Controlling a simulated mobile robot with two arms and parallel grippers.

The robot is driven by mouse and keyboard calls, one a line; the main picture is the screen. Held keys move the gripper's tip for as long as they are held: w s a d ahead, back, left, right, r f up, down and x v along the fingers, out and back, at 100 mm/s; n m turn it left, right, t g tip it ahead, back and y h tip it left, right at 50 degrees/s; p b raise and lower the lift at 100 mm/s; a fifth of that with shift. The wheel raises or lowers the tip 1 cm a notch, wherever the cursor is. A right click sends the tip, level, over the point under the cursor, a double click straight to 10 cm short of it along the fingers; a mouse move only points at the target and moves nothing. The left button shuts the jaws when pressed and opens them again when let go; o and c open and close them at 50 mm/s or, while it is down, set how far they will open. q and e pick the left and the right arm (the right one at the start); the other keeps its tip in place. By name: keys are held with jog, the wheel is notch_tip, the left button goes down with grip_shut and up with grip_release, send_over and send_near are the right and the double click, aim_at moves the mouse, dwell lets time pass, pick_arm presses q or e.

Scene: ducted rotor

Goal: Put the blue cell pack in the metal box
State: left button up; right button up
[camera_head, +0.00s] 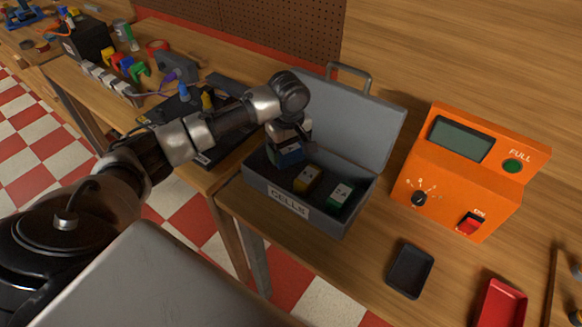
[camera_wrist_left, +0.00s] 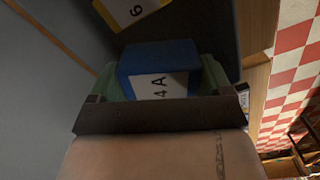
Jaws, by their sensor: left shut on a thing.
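The grey metal box (camera_head: 275,194), labelled CELLS, stands open on the bench with its lid (camera_head: 355,120) tilted back. My left gripper (camera_head: 287,143) points down into the left end of the box, shut on the blue cell pack (camera_head: 289,157). The pack is inside the box's outline; whether it touches the floor is hidden. In the left wrist view the blue cell pack (camera_wrist_left: 160,75), its white label reading 4A, sits between the green pads of my left gripper (camera_wrist_left: 160,90). My right gripper is not in view.
A yellow pack (camera_head: 307,180) and a green pack (camera_head: 340,195) lie in the box to the right. An orange tester (camera_head: 465,175), a black tray (camera_head: 410,270) and a red tray (camera_head: 500,305) are further right. A second bench with several items is at left.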

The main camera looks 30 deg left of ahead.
aim_at(288, 163)
pick_arm(q)
notch_tip(288, 163, down, 2)
jog(key=shift+f, duration=0.1)
notch_tip(288, 163, down, 3)
jog(key=shift+a+f+p, duration=0.1)
jog(key=shift+p, duration=0.2)
jog(key=shift+f, duration=0.4)
jog(key=o, duration=0.9)
jog(key=shift+o, duration=0.2)
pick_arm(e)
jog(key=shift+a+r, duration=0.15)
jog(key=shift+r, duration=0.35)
pick_arm(q)
jog(key=shift+r, duration=0.3)
notch_tip(288, 163, up, 12)
jog(key=shift+f+b, duration=0.2)
jog(key=shift+b, duration=0.4)
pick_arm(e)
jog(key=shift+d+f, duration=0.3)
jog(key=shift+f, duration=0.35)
